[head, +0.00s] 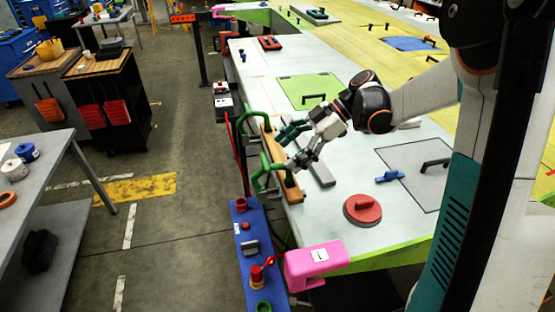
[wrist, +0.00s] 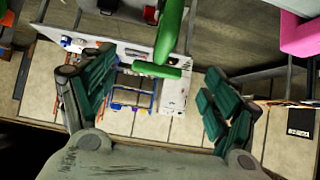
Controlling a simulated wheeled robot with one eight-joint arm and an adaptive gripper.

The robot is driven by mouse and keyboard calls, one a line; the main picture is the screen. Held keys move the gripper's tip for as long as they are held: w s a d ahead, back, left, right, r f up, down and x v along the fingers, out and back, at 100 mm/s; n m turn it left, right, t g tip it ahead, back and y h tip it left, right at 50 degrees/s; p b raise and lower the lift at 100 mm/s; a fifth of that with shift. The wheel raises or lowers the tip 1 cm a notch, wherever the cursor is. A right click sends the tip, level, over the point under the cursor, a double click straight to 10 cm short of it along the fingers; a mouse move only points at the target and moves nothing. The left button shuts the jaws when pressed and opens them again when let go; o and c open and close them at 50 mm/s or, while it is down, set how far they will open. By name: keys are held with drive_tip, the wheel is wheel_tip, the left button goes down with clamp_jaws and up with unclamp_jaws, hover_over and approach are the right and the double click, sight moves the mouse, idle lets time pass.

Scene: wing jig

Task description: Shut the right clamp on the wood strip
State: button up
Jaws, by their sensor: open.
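The wood strip (head: 290,188) lies along the left edge of the white table in the head view. Two green clamps are at it: a farther clamp (head: 243,120) and a nearer clamp (head: 262,178), which sits more to the right. My gripper (head: 288,149) is over the strip, between the two clamps and close to the nearer one. In the wrist view its teal fingers (wrist: 158,72) are spread wide. A green clamp part (wrist: 172,30) with a crossbar shows between them, with no visible finger contact. Whether the clamp jaws are closed cannot be told.
A grey bar (head: 321,170) lies beside the strip. A red round piece (head: 362,208) and a pink block (head: 316,260) are nearer; the pink block also shows in the wrist view (wrist: 300,35). A blue panel (head: 244,225) stands off the table's left edge. The aisle on the left is open floor.

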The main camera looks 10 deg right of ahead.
drive_tip(key=v, duration=0.7)
idle(0.3)
